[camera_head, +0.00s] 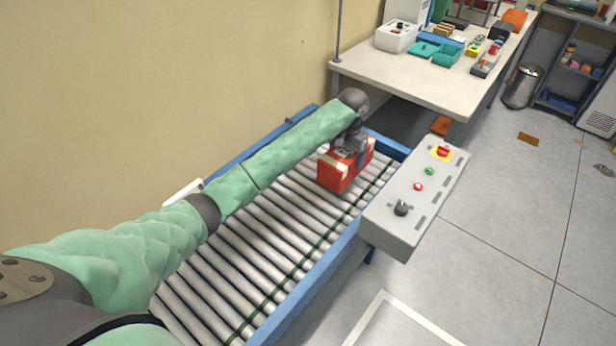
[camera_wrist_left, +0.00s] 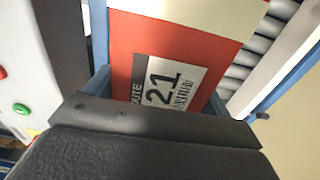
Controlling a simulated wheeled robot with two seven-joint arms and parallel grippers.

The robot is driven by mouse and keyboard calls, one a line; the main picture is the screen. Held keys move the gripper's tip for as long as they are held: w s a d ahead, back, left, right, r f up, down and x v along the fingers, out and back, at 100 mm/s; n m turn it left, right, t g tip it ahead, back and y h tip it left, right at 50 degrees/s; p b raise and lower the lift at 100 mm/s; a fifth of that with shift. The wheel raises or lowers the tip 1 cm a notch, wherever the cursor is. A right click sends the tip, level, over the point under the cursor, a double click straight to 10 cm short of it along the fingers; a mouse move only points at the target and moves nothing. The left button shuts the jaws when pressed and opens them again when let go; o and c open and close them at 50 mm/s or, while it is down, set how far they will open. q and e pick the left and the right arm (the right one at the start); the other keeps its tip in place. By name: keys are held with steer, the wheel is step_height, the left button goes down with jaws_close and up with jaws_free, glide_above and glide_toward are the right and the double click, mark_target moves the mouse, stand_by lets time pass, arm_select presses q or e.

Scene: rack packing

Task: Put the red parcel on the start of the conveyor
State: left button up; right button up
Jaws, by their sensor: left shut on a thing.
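The red parcel (camera_head: 337,177) is at the far end of the roller conveyor (camera_head: 255,232) in the head view. My left gripper (camera_head: 349,151) is shut on it from above. The parcel is on or just above the rollers; I cannot tell whether it touches them. In the left wrist view the parcel (camera_wrist_left: 205,48) fills the middle, with a pale band and a white label reading "21". Rollers and a blue side rail show beside it there. My right gripper is in neither view.
A grey control box (camera_head: 413,203) with a red stop button and a knob stands against the conveyor's right rail. A white table (camera_head: 420,80) with bins and several items is beyond the far end. The nearer rollers are clear. A bin (camera_head: 521,86) stands on the floor.

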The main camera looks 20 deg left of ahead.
arm_select(q)
steer(key=a+f+p, duration=0.1)
steer(key=a+f, duration=0.2)
steer(key=s+a+f+p, duration=0.1)
steer(key=a+f+p, duration=0.1)
steer(key=a+f, duration=0.1)
steer(key=a+f+p, duration=0.2)
steer(key=a+f, duration=0.1)
steer(key=shift+s, duration=0.2)
steer(key=shift+f, duration=0.2)
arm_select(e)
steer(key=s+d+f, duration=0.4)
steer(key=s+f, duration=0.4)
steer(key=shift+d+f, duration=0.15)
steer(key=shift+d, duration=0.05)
arm_select(q)
steer(key=shift+f, duration=0.1)
steer(key=o, duration=1.3)
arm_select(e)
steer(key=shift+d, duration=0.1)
